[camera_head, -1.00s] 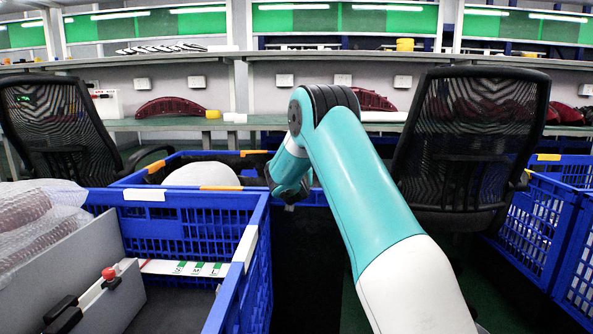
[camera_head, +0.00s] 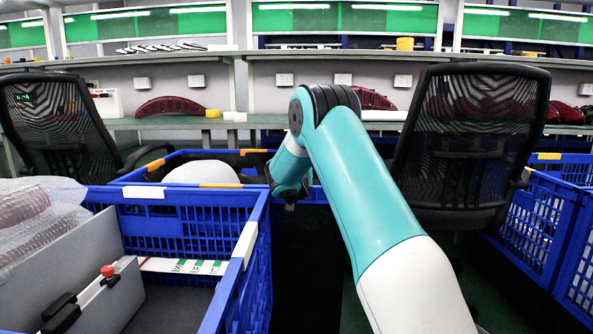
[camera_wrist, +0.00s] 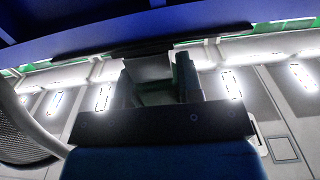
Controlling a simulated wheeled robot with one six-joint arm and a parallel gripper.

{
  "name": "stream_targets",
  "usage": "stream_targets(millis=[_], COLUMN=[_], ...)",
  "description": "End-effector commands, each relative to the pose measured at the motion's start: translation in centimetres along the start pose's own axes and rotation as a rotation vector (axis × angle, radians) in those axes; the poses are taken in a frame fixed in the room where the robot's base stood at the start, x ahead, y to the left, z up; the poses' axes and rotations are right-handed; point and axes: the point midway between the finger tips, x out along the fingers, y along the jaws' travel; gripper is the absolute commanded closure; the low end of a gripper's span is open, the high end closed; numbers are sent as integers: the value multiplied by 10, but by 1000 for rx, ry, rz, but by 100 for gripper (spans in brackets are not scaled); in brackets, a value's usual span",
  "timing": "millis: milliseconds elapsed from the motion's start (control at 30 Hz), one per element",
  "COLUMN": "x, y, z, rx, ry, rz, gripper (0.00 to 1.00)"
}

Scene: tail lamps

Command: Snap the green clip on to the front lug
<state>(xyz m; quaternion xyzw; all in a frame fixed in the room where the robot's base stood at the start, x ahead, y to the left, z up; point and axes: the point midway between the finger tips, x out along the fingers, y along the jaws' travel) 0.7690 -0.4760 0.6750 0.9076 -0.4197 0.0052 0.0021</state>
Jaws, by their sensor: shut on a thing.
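In the wrist view my gripper (camera_wrist: 156,86) has its two dark fingers on either side of a dark, greenish piece (camera_wrist: 155,96), which looks like the green clip. The piece is in shadow and its shape is unclear. A grey block shows just beyond it, close to the fingers, and I cannot tell whether they touch. In the head view my teal arm reaches forward and bends down past the near blue crate. Its wrist end shows above the dark gap right of that crate, and the fingers are hidden there. I cannot make out the front lug in either view.
The near blue crate (camera_head: 188,193) holds a grey panel, a red-knobbed latch (camera_head: 108,271) and a strip with green marks (camera_head: 185,266). More blue crates stand behind and at right (camera_head: 540,226). Mesh chairs stand left (camera_head: 48,120) and right (camera_head: 470,135), before a long bench.

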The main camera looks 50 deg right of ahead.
Motion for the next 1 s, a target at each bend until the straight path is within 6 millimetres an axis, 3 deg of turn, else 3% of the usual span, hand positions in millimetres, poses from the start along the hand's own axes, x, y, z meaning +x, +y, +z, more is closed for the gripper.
stream_targets(millis=[833,867,967,1000], x=[0,0,0,0], y=[0,0,0,0], z=[2,2,2,2], rx=[0,0,0,0], ry=[-1,-1,-1,-1], rz=[0,0,0,0], gripper=[92,62,39,37])
